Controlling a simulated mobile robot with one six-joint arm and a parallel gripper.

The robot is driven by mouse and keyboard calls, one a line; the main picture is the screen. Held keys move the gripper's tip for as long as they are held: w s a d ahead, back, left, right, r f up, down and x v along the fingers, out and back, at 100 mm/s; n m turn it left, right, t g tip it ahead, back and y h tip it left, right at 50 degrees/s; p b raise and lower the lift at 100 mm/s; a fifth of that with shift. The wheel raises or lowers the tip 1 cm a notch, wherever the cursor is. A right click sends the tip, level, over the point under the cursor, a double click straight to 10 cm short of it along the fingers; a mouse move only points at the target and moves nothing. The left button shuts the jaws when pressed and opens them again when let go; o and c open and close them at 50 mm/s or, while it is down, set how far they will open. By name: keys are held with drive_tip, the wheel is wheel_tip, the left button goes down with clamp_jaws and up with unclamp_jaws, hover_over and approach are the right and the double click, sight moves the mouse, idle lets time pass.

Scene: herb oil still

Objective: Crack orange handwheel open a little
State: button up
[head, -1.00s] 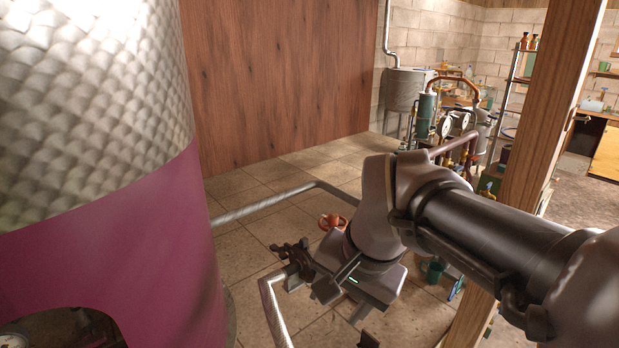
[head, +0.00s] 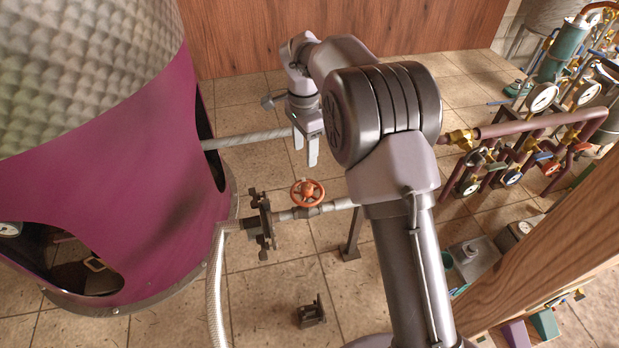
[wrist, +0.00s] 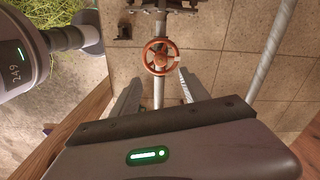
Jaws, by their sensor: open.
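The orange handwheel (head: 307,193) sits on top of a valve in a grey pipe (head: 340,204), right of the dark flange clamp (head: 262,221). My gripper (head: 306,152) is above and behind the wheel in the head view, pointing down, its fingers apart and empty. In the wrist view the handwheel (wrist: 160,57) lies beyond the open fingertips of my gripper (wrist: 160,87), roughly centred between them. The wheel's spokes and hub show clearly. I see no contact between fingers and wheel.
A purple still body (head: 110,215) stands at the left. A second grey pipe (head: 247,139) runs behind the valve. A manifold with several small valves (head: 530,150) and a wooden post (head: 545,255) are at the right. A small dark bracket (head: 311,313) is on the tiled floor.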

sight(307, 186)
drive_tip(key=f, duration=1.4)
drive_tip(key=shift+w+d+f+b, duration=0.1)
drive_tip(key=shift+d+f+b, duration=0.1)
drive_tip(key=shift+b, duration=0.2)
drive_tip(key=shift+c, duration=0.3)
drive_tip(key=shift+r, duration=0.1)
clamp_jaws()
